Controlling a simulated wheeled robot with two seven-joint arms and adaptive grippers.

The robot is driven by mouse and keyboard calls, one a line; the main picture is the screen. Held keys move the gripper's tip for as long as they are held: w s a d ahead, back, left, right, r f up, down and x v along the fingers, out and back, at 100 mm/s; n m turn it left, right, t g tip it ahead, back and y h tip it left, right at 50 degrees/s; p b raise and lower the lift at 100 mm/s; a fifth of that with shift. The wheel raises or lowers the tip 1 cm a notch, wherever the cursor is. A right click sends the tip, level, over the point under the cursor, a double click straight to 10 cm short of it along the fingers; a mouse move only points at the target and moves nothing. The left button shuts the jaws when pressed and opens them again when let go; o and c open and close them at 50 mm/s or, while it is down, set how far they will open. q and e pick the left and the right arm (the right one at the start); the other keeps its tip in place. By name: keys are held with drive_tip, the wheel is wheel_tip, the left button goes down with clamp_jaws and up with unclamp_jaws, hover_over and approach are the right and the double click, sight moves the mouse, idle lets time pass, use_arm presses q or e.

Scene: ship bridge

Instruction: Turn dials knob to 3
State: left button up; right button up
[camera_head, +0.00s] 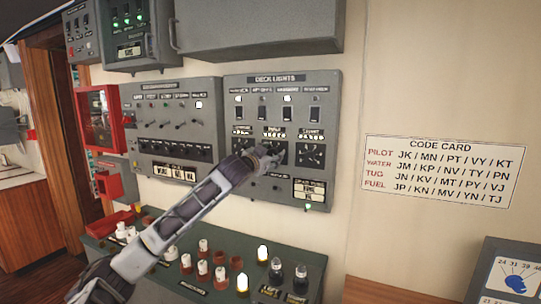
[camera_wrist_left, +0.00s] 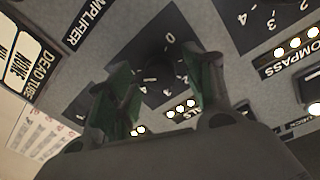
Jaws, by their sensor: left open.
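The dials knob (camera_wrist_left: 155,58) is a dark round knob on a black dial plate in the wrist view. A white 0 shows beside it, with part of the "DIALS" label and its small lights below. My left gripper (camera_wrist_left: 162,85) is open, one green-padded finger on each side of the knob. I cannot tell whether the fingers touch it. Much of the dial's scale and the knob's pointer are hidden or too dark to read. In the head view my left gripper (camera_head: 266,156) covers most of the middle dial on the "DECK LIGHTS" panel (camera_head: 230,90). My right gripper is not in view.
Toggle switches (camera_head: 262,113) stand above the dials. A console (camera_head: 310,262) with several bulbs lies below. A code card (camera_head: 440,172) hangs on the wall at right.

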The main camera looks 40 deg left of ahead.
use_arm(q)
drive_tip(key=c, duration=1)
